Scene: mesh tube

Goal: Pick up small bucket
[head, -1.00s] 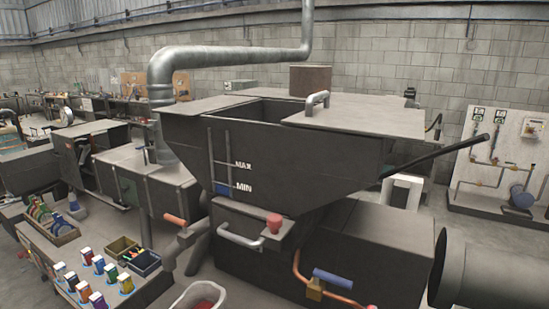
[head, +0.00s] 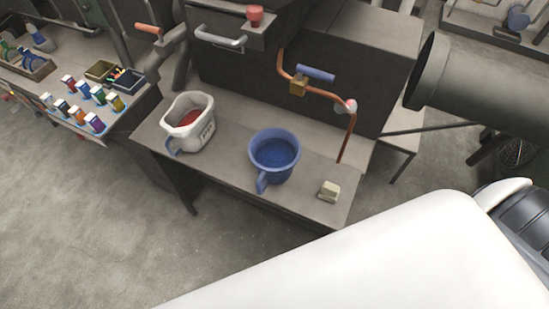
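A blue bucket (head: 273,157) with a handle at its front stands upright on the grey bench (head: 225,170) in front of the dark machine. To its left stands a white container (head: 188,124) with a grey-blue handle, dark markings on its side and something red inside. I cannot tell for certain which of the two is the small bucket. Neither gripper shows in the head view. A large white part of my own body fills the lower right.
A small pale block (head: 329,191) lies right of the blue bucket. A copper pipe with a blue handle (head: 316,73) comes down behind it. A wide dark cylinder (head: 480,85) juts in at right. Colourful small boxes (head: 95,122) stand on the left table. The floor in front is clear.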

